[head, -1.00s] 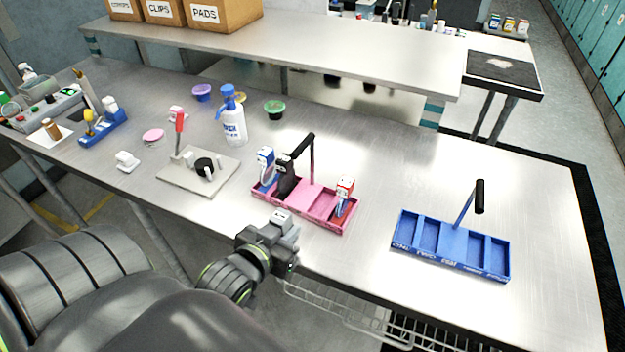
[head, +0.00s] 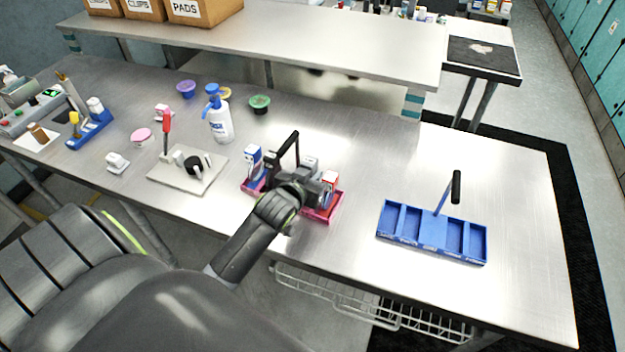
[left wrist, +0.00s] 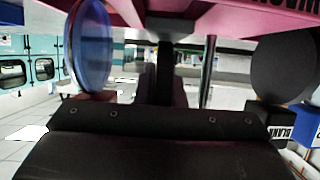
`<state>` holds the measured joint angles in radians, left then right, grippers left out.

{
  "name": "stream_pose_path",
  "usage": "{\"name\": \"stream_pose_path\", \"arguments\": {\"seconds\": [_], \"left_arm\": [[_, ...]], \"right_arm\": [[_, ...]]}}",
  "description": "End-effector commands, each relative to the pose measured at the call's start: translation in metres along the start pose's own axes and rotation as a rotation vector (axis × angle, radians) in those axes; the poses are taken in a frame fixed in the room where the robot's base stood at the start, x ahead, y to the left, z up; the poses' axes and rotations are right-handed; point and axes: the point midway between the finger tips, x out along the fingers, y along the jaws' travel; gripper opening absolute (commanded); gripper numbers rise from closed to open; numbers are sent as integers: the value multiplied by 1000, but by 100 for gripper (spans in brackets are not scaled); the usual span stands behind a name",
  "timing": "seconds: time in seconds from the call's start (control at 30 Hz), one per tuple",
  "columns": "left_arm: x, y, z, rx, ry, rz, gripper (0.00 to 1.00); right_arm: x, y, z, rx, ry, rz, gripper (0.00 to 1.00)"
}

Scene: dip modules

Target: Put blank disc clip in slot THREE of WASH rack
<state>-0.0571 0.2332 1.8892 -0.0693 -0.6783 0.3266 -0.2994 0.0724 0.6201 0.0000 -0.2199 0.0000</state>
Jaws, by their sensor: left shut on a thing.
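My left gripper (head: 306,184) is over the pink rack (head: 333,209), by the gap between the handle and the red-topped clip. It is shut on a white-topped disc clip (head: 310,163), which seems to be the blank disc clip; the gripper hides much of it. In the left wrist view a dark upright piece (left wrist: 165,75) stands in the middle. I cannot tell whether the clip rests in the rack. A black disc (left wrist: 284,68) with a BLANK label is to one side, a blue disc (left wrist: 91,45) to the other. My right gripper is out of view.
In the rack are a blue-topped clip (head: 253,159) and a red-topped clip (head: 329,182). The rack handle (head: 288,145) rises close to my gripper. A blue rack (head: 409,238) stands to the right, its slots empty. A pump bottle (head: 220,122) and a lever plate (head: 175,180) are left.

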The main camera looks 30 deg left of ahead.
Motion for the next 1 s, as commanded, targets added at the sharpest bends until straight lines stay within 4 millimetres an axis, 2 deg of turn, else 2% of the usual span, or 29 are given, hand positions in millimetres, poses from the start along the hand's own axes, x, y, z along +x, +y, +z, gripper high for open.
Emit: {"name": "stream_pose_path", "arguments": {"seconds": [0.2,0.57,0.6,0.77,1.0], "left_arm": [[7,0,21,0,-2,0,0],[9,0,25,1,-1,0,0],[9,0,26,1,-1,0,10],[9,0,25,1,-1,0,31],[9,0,24,1,-1,0,31]], "right_arm": [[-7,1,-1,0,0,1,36],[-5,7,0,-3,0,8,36],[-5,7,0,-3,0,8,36],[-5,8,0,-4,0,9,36],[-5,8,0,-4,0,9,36]]}}
